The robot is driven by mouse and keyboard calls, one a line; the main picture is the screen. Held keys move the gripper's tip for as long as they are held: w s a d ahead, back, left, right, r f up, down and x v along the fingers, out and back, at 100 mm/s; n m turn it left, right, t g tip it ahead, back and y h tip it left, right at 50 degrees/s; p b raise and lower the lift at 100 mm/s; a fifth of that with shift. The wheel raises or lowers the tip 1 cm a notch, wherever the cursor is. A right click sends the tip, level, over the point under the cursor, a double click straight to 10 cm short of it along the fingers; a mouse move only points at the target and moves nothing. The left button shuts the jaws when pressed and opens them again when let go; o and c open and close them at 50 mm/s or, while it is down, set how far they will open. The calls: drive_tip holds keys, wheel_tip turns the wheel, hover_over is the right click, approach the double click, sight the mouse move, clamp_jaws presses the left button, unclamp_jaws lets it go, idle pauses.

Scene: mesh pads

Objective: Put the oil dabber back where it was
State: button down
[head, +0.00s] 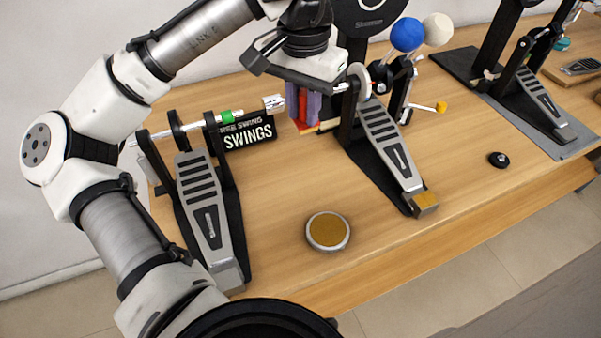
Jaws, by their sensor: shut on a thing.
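My gripper (325,82) is at the top centre of the head view, above the table's back part. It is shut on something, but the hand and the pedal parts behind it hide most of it. I cannot clearly make out the oil dabber there. A round tin-like puck (328,231) with a tan top and a pale rim lies on the open wood in front of the gripper. Whether it belongs with the dabber I cannot tell.
A left pedal (207,205), a middle pedal (385,135) and a right pedal (540,100) stand on the table. A "SWINGS" box (249,134), blue ball (407,34), white ball (437,29) and black knob (498,160) are near. Bare wood (285,195) lies between the left and middle pedals.

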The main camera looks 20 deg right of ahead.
sight(304, 122)
wheel_tip(304, 122, down, 18)
drive_tip(key=shift+r+p, duration=0.25)
drive_tip(key=shift+p, duration=0.3)
drive_tip(key=shift+f, duration=0.15)
drive_tip(key=c, duration=1.3)
unclamp_jaws()
drive_tip(key=shift+o, duration=0.2)
wheel_tip(304, 122, up, 12)
drive_tip(key=shift+r+b, duration=0.2)
drive_tip(key=shift+b, duration=0.5)
